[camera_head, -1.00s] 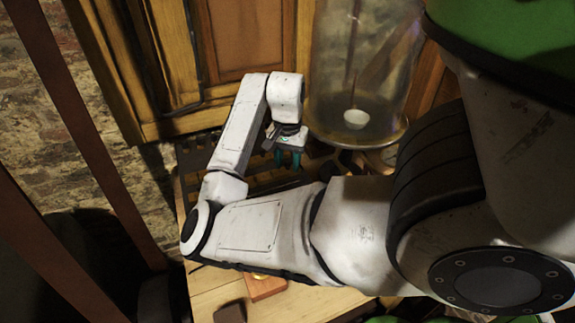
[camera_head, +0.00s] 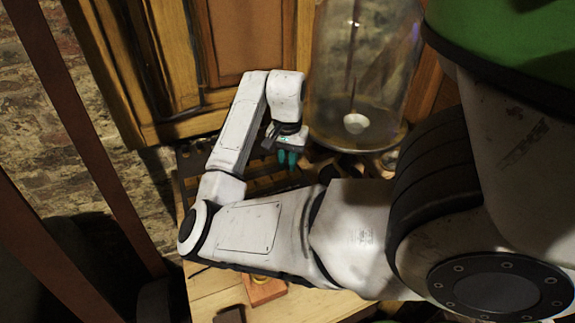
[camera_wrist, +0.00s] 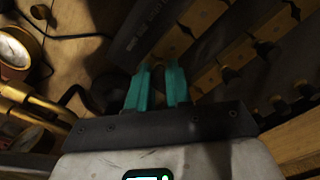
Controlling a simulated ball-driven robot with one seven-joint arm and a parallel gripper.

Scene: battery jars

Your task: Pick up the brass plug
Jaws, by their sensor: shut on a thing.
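My gripper (camera_head: 287,159) points down over the bench beside the big glass jar, and its teal fingers are close together. In the wrist view my gripper (camera_wrist: 158,72) shows a narrow gap between its two fingers. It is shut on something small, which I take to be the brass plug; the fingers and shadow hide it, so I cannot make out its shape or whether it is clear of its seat.
The glass jar (camera_head: 368,60) stands right of my gripper. A reddish block (camera_head: 265,292) lies near the bench front.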

